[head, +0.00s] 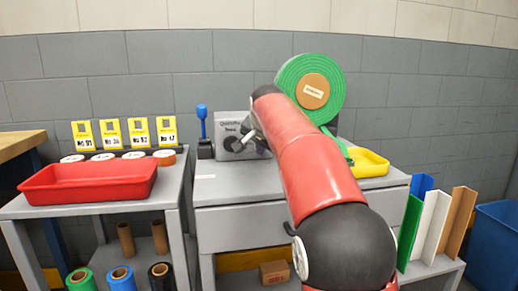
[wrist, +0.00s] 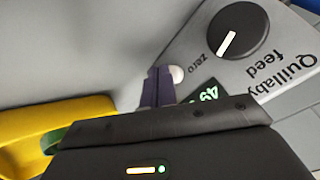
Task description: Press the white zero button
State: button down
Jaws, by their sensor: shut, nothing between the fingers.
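The white zero button (wrist: 177,74) is a small round knob on the grey face of the Quillaby feed unit (wrist: 282,22), beside the printed word "zero". My gripper (wrist: 160,72) is shut and empty. Its dark fingertips are right beside the button in the wrist view and overlap its left edge. I cannot tell whether they touch it. In the head view the feed unit (head: 226,125) stands on the grey bench, with my arm reaching to its right side. The button cannot be made out there.
A black dial (wrist: 238,33) and a green digital display (wrist: 207,94) sit near the button. A blue-handled lever (head: 202,120) stands left of the unit. A green reel (head: 332,72) and yellow tray (head: 369,162) are at right. A red tray (head: 88,184) is on the left cart.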

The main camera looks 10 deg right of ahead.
jog(key=shift+w+p, duration=0.4)
jog(key=shift+w, duration=0.05)
dwell(0.3)
jog(key=shift+s, duration=0.1)
jog(key=shift+s+b, duration=0.6)
jog(key=shift+s, duration=0.2)
jog(key=shift+s+f+b, duration=0.1)
jog(key=shift+s+b, duration=0.5)
jog(key=shift+s, duration=0.05)
jog(key=shift+s+b, duration=1)
jog(key=shift+s, duration=0.9)
